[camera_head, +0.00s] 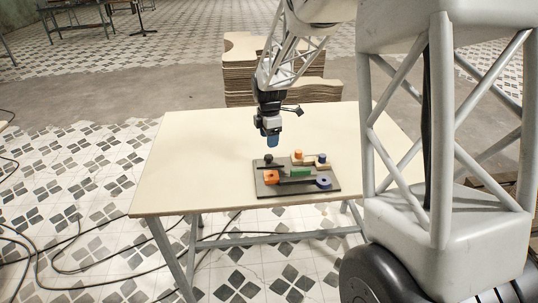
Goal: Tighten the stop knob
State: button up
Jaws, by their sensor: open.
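A dark board (292,191) lies on the cream table and carries several small fittings. A black knob (268,157) stands at its back left. An orange block (271,177) with a dark spot is at the front left, a green block (300,171) in the middle, and a blue round part (323,181) at the front right. An orange knob (298,154) and a blue knob (322,158) are at the back. No label shows which is the stop knob. My gripper (272,143) points down with blue fingers, open, just above the black knob in the picture; the gap between its fingers is too small to see.
The cream table (190,160) is clear left of and behind the board. Stacked curved boards (245,75) stand behind the table. Cables (90,265) lie on the tiled floor at left. My own white structure covers the table's right side.

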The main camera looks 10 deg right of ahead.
aim_at(269, 156)
jog(key=shift+f, duration=0.1)
jog(key=shift+f, duration=3.85)
jog(key=c, duration=0.9)
